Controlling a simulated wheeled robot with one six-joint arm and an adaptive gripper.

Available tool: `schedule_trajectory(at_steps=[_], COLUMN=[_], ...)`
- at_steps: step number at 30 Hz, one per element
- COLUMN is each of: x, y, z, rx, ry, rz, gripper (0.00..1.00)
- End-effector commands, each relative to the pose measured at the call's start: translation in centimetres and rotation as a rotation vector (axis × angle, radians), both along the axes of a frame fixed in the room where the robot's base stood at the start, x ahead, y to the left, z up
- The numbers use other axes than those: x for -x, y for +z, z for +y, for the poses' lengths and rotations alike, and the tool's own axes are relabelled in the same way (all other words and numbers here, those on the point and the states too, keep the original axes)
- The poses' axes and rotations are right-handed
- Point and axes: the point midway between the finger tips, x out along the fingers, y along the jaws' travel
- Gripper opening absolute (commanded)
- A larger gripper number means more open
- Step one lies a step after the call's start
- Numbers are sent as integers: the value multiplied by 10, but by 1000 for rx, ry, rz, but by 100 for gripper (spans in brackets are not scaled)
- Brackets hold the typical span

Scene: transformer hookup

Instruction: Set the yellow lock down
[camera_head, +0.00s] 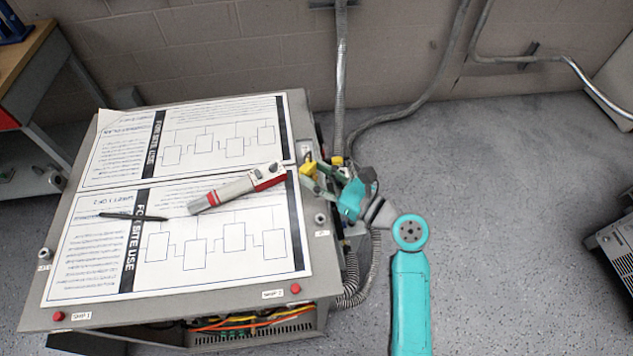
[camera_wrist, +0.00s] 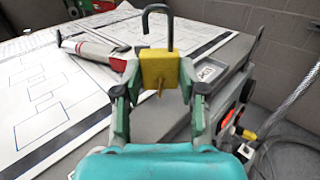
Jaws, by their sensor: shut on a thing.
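The yellow lock (camera_wrist: 160,68) has a yellow body and a dark shackle pointing up in the wrist view. My gripper (camera_wrist: 160,82) is shut on its body, one finger on each side. A small key-like piece sticks out of the lock's near face. In the head view the lock (camera_head: 307,169) shows at the right edge of the cabinet top, with my gripper (camera_head: 312,176) reaching in from the right. I cannot tell whether the lock touches the surface below it.
The cabinet top (camera_head: 200,306) holds printed sheets (camera_head: 215,240), a black pen (camera_head: 133,216) and a red and grey tester (camera_head: 238,188). Red buttons (camera_head: 295,288) sit near its front edge. Conduits (camera_head: 340,90) and cables run along its right side. Open floor lies to the right.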

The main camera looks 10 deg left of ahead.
Motion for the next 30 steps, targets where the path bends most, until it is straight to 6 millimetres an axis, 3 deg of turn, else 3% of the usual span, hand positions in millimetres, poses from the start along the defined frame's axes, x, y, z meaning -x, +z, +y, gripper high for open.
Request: schedule_trajectory(at_steps=[7, 20, 21, 24, 30], x=[0, 0, 0, 0, 0], y=[-31, -36, -37, -37, -37], z=[0, 0, 0, 0, 0], rx=[-1, 0, 0, 0, 0], ry=[-1, -1, -1, -1, -1], rz=[3, 2, 2, 1, 1], gripper=[0, 0, 43, 66, 66])
